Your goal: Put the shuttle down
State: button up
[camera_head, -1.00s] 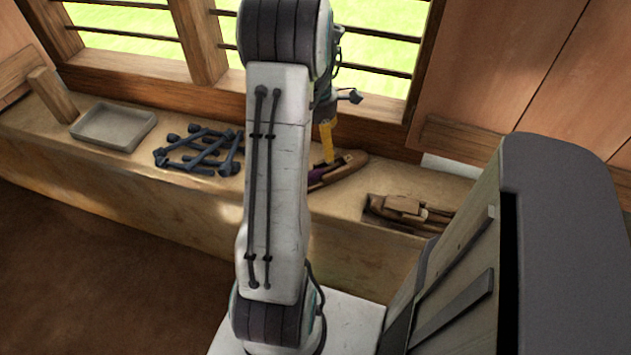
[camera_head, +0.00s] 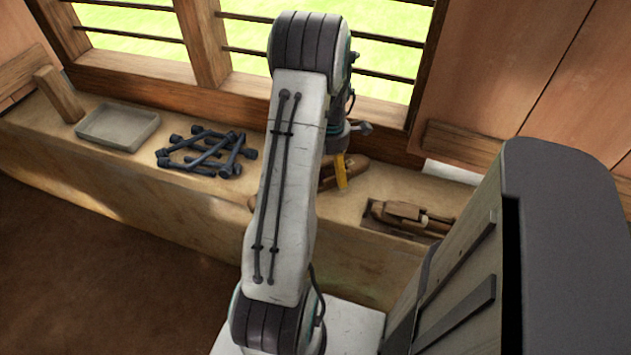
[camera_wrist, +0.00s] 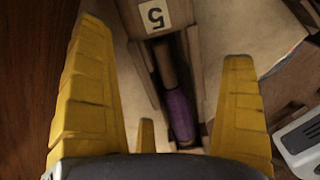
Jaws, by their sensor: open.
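The shuttle (camera_head: 358,165) is a brown wooden piece lying on the pale ledge, partly hidden behind my arm in the head view. In the wrist view the shuttle (camera_wrist: 130,12) has a white label with a 5 and a purple thread-wound part (camera_wrist: 179,112) in its hollow. My gripper (camera_head: 341,173) shows one yellow finger just in front of the shuttle. In the wrist view my gripper (camera_wrist: 162,45) is open, its yellow fingers wide apart on either side of the shuttle, with gaps between. The shuttle's near end is hidden by the gripper body.
A grey tray (camera_head: 118,143) and a pile of dark bobbin-like pieces (camera_head: 206,152) lie on the ledge (camera_head: 215,190) to the left. A wooden item (camera_head: 405,211) in a dark recess lies to the right. The wooden window frame (camera_head: 235,105) rises behind.

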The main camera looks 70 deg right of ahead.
jog(key=shift+f, duration=0.1)
jog(key=c, duration=1.3)
